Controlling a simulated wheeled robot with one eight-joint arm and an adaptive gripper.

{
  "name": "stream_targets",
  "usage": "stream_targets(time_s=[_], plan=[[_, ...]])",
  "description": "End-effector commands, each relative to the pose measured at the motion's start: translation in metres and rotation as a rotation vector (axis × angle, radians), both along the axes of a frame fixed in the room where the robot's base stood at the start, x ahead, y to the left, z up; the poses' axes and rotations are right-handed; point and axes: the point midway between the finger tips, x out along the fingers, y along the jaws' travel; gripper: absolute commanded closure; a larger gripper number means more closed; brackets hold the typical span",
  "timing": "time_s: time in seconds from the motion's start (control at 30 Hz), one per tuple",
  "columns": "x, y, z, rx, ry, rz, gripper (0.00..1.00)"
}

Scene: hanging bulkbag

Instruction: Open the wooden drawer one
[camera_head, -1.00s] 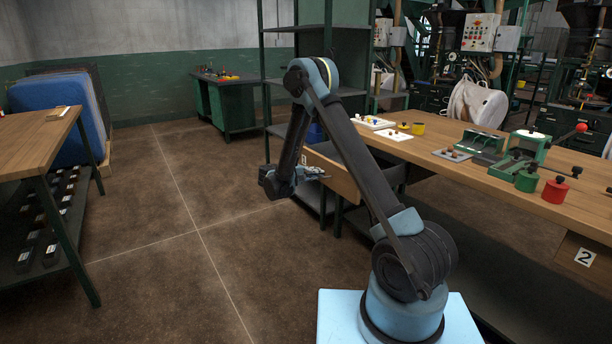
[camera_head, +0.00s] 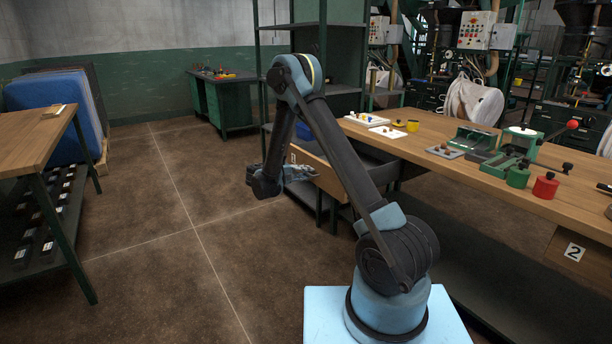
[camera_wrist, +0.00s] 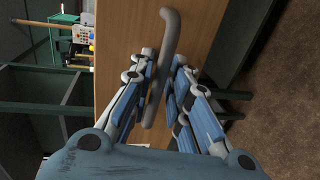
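The wooden drawer one (camera_head: 325,177) is under the left end of the long workbench in the head view. Its front, with a small number plate (camera_head: 293,157), stands out from the bench, and a dark drawer side shows behind it. In the wrist view the drawer front (camera_wrist: 120,30) is pale wood with a grey curved bar handle (camera_wrist: 168,40). My gripper (camera_wrist: 164,62) has its fingers on both sides of the handle, closed against it. In the head view my gripper (camera_head: 297,173) is at the drawer front, and the handle is hidden.
The workbench (camera_head: 450,150) carries a red pot (camera_head: 545,187), a green pot (camera_head: 518,175) and small trays. A second drawer front with a number 2 plate (camera_head: 573,252) is at the right. Another table (camera_head: 35,140) stands at the left. The floor (camera_head: 150,230) between is clear.

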Motion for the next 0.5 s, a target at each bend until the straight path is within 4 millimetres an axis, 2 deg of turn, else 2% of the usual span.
stream_targets(time_s=[0.27,0.5], plan=[[-0.004,0.009,0.002,0.000,-0.001,0.004,0.83],[-0.025,0.043,0.010,0.000,-0.002,0.006,0.83]])
